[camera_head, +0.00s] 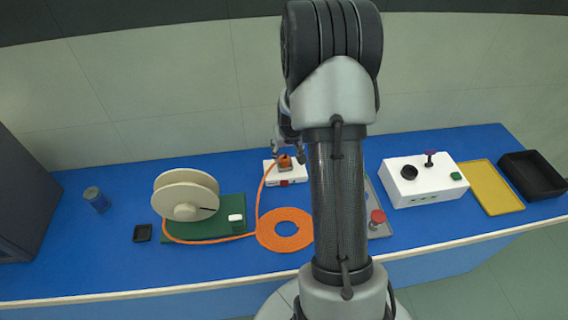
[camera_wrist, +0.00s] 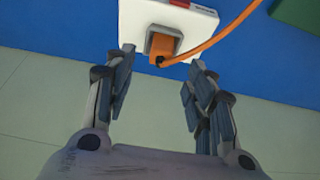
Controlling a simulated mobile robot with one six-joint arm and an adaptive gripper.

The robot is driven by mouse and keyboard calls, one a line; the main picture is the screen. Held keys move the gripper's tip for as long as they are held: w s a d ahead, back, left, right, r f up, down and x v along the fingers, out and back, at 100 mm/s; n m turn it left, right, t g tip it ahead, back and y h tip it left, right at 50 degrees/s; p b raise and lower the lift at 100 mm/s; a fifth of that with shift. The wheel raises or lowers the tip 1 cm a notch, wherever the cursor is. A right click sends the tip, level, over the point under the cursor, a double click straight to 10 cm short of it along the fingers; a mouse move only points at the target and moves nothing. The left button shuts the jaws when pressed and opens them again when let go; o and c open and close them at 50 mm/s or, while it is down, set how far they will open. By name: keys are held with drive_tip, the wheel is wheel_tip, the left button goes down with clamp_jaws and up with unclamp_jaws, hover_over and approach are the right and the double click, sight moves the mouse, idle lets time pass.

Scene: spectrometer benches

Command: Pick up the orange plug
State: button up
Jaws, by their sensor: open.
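The orange plug (camera_wrist: 161,46) sits in a grey socket on a white box (camera_wrist: 203,19), with an orange cable running from it. In the head view the plug (camera_head: 284,161) is at the back of the blue bench, on the white box (camera_head: 297,174), and the cable leads to a flat orange coil (camera_head: 262,232). My gripper (camera_wrist: 158,58) is open and empty, its two fingers either side of the plug in the wrist view, apart from it. In the head view my gripper (camera_head: 282,146) is partly hidden behind my arm.
A cream spool (camera_head: 184,194) stands on a green board (camera_head: 237,208) to the left. A white control box (camera_head: 424,181) with knobs, a yellow tray (camera_head: 490,187) and a black bin (camera_head: 533,176) are on the right. A blue can (camera_head: 96,199) stands far left.

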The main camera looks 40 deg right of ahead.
sight(285, 158)
drive_tip(key=x, duration=0.3)
drive_tip(key=b+x, duration=0.1)
drive_tip(key=x, duration=0.3)
drive_tip(key=shift+w+r, duration=0.1)
drive_tip(key=shift+w, duration=0.1)
drive_tip(key=shift+c, duration=0.2)
drive_tip(key=c, duration=1.1)
